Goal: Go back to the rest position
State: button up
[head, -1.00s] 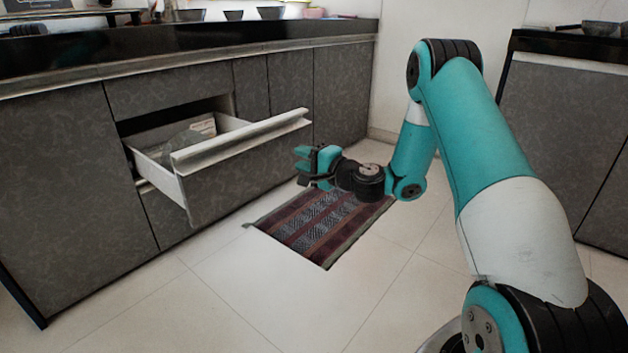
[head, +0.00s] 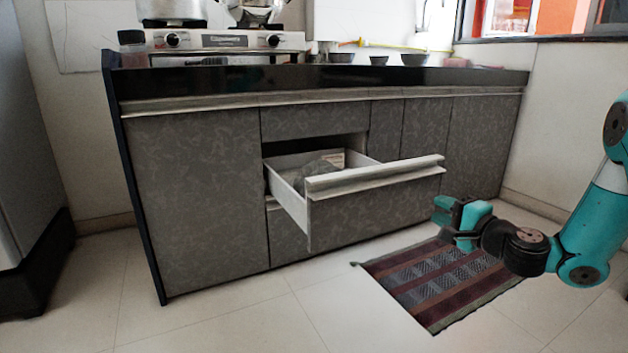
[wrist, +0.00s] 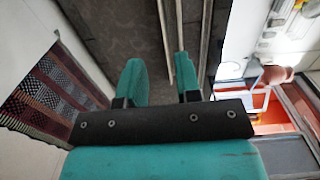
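My gripper (head: 446,213) is in the head view at the right, low in front of the right end of an open drawer (head: 375,203). In the wrist view its two teal fingers (wrist: 159,72) stand apart with nothing between them, so it is open and empty. The pale drawer edge shows behind the fingers, and I cannot tell the exact gap to it. My arm (head: 595,235) runs off the right edge of the head view.
The drawer sticks out from grey cabinets (head: 195,195) under a black counter (head: 230,78) with a stove (head: 225,41). A striped rug (head: 437,285) lies below my gripper. Pale floor (head: 225,318) is clear in front. A reddish-brown rounded object (wrist: 277,74) shows in the wrist view.

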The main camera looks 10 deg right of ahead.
jog(key=s+a+r+n+g+y+p, duration=0.2)
jog(key=s+a+r+n+g+p, duration=0.35)
jog(key=a, duration=0.55)
jog(key=s+a+r+n+g+y+p, duration=0.3)
jog(key=s+a+r+n+g, duration=0.4)
jog(key=a, duration=0.4)
jog(key=s+r+n+g+h+p, duration=0.25)
jog(key=s+r+n+p, duration=0.2)
jog(key=s, duration=0.55)
jog(key=s+r+n+g+h+p, duration=0.25)
jog(key=s+r+n+h, duration=0.2)
jog(key=s, duration=0.65)
notch_tip(320, 180, up, 37)
jog(key=p, duration=3.8)
jog(key=shift+r+m, duration=0.15)
jog(key=shift+m, duration=0.2)
